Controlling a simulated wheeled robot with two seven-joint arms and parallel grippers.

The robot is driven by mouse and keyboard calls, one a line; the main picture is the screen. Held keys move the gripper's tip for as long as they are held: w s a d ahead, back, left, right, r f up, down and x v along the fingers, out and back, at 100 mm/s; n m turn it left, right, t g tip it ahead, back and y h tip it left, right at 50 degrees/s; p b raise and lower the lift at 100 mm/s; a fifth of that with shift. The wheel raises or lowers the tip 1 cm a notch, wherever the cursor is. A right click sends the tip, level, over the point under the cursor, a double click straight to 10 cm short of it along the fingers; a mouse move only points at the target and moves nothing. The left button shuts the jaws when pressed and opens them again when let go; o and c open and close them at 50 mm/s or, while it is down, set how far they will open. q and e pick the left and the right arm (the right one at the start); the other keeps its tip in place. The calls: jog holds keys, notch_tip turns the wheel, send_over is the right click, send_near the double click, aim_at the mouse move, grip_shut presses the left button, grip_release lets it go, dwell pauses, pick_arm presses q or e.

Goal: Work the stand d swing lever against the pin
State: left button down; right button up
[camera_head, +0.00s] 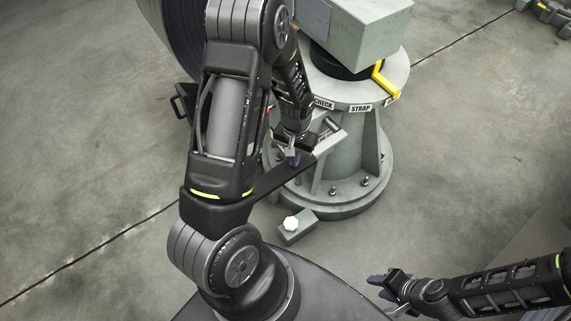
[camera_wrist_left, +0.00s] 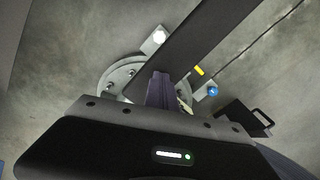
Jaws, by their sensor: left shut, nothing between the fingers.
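The grey-green stand (camera_head: 325,195) is a round pedestal on a bolted base, with labels CHECK and STRAP on its upper ring. My left gripper (camera_head: 292,157) is low in front of the stand, partly hidden by my arm. Its fingers (camera_wrist_left: 160,88) are shut and empty in the left wrist view. A broad dark bar (camera_head: 282,178) runs slantwise past the fingertips. It also crosses the wrist view (camera_wrist_left: 205,45). I cannot tell whether it is the swing lever. The pin is not clearly visible. My right gripper (camera_head: 385,288) is empty at lower right, its fingers apart.
A block with a white knob (camera_head: 293,224) stands on the floor before the stand; the knob also shows in the wrist view (camera_wrist_left: 159,37). A blue knob (camera_wrist_left: 213,91) is beside the bar. A yellow handle (camera_head: 384,84) juts from the stand's top.

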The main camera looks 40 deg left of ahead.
pick_arm(q)
jog(key=shift+r+p, duration=0.7)
jog(key=shift+r, duration=0.3)
notch_tip(320, 180, up, 7)
jog(key=p, duration=0.5)
dwell(0.6)
